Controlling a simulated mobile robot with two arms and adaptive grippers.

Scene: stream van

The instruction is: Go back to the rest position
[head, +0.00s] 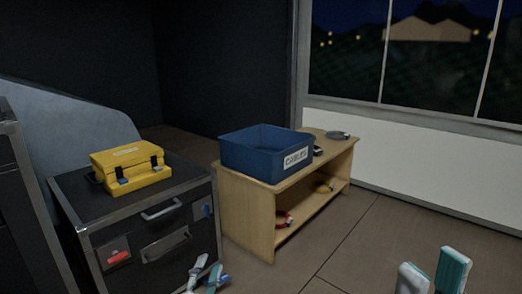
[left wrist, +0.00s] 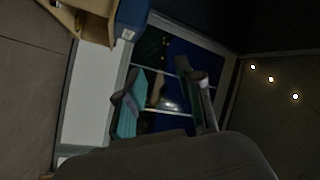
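My left gripper (head: 207,272) is low in the head view, in front of the black cabinet, with its teal-padded fingers a little apart. In the left wrist view the left gripper (left wrist: 166,90) shows its fingers spread with nothing between them. My right gripper (head: 432,272) is at the lower right of the head view, above the floor. Its two fingers stand apart and nothing is between them. Both hands are empty and away from the furniture tops.
A yellow toolbox (head: 131,168) sits on the black cabinet (head: 75,187). A blue labelled bin (head: 250,155) and a grey coiled item (head: 338,135) are on a wooden shelf unit (head: 240,215). Coiled cables (head: 283,219) lie inside. The floor (head: 375,245) at right is clear.

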